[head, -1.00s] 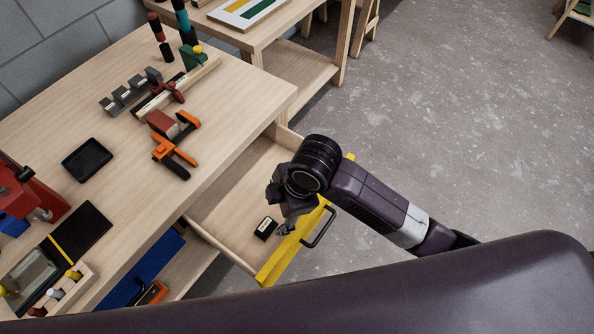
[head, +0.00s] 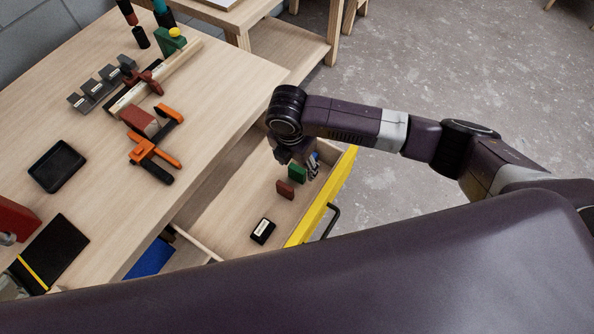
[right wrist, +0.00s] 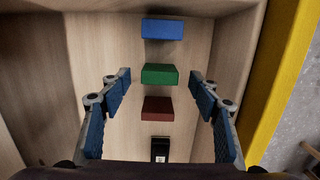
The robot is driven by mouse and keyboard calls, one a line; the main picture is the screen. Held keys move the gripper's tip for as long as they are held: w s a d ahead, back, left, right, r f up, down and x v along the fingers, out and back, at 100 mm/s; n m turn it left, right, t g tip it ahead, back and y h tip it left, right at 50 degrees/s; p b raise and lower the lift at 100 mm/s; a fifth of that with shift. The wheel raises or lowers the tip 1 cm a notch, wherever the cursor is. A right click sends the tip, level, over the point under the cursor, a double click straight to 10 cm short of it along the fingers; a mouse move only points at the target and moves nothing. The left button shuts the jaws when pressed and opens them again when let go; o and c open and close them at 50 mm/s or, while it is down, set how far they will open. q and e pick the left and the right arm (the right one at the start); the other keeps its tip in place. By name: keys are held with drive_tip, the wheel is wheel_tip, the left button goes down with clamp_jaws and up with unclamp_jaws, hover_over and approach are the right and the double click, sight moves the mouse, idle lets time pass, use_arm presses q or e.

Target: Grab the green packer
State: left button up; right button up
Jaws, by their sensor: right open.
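The green packer (head: 297,173) stands in the open drawer, between a red block (head: 285,190) and a blue block (head: 315,156). In the right wrist view the green packer (right wrist: 159,74) lies in the middle of the row, between the two finger lines and apart from both. My right gripper (head: 298,163) is open and empty above the drawer, pointing down over the row; its blue-padded fingers show on both sides in the right wrist view (right wrist: 160,88). It partly covers the blue block in the head view. My left gripper is not in view.
The drawer has a yellow front (head: 322,200) with a dark handle, close to the row. A black labelled box (head: 263,230) lies nearer in the drawer. On the bench (head: 215,90) are an orange clamp (head: 150,150), a black tray (head: 56,166) and grey blocks (head: 93,86).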

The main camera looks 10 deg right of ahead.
sight(297, 169)
drive_tip(key=shift+w+d+f, duration=0.1)
drive_tip(key=shift+f, duration=1.4)
drive_tip(key=c, duration=1.2)
drive_tip(key=shift+c, duration=0.2)
drive_tip(key=shift+r, duration=0.1)
